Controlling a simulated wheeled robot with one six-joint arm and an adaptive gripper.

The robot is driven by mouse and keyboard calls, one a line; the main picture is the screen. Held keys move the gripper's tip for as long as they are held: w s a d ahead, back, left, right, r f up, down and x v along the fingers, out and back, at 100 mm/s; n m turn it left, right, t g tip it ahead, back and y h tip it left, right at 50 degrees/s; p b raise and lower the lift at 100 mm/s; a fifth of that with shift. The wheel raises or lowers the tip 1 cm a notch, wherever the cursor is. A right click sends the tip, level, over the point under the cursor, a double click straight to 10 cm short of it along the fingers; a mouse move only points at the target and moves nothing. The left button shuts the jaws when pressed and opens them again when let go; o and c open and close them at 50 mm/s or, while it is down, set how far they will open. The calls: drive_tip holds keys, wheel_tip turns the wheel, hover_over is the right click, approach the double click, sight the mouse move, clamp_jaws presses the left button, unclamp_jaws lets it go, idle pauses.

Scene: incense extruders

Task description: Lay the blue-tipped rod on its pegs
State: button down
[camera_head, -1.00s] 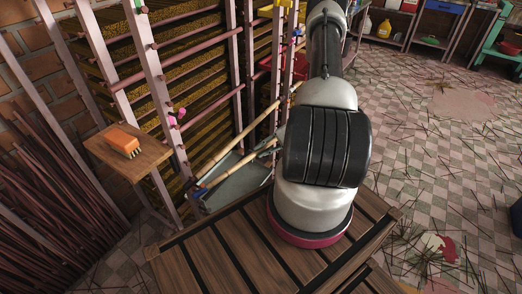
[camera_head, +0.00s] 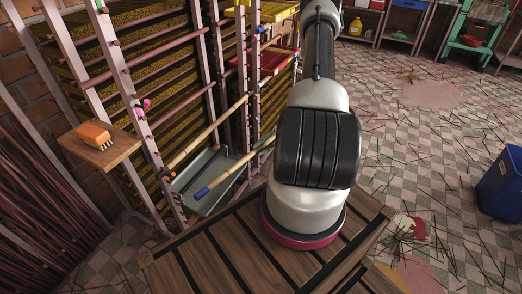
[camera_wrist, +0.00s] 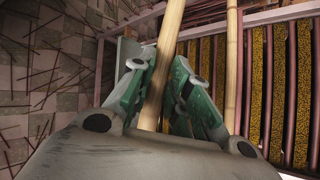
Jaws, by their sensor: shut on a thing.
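The blue-tipped rod (camera_head: 235,170) is a pale wooden stick, sloping down to its blue end at lower left, in front of the rack and above a grey tray (camera_head: 213,204). Its upper end is hidden behind my arm in the head view. In the wrist view my gripper (camera_wrist: 159,75) is shut around this rod (camera_wrist: 170,32), which runs between the green-grey fingers. A second pale rod (camera_head: 208,134), with an orange end at lower left, lies along the rack front, apart from the held rod. A rod also shows right of the fingers in the wrist view (camera_wrist: 233,70). The pegs for the blue-tipped rod are not clearly visible.
The pink-framed rack (camera_head: 133,105) holds several shelves. An orange brush (camera_head: 95,135) lies on a small wooden shelf (camera_head: 112,152) at left. A slatted wooden table (camera_head: 225,250) stands in front. A blue bin (camera_head: 503,180) is at right. Thin sticks litter the tiled floor.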

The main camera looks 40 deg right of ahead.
drive_tip(key=shift+s+r, duration=0.1)
drive_tip(key=shift+r, duration=0.4)
drive_tip(key=s+d, duration=0.3)
drive_tip(key=s, duration=0.5)
drive_tip(key=s+d, duration=0.4)
drive_tip(key=s, duration=0.4)
drive_tip(key=shift+d, duration=0.2)
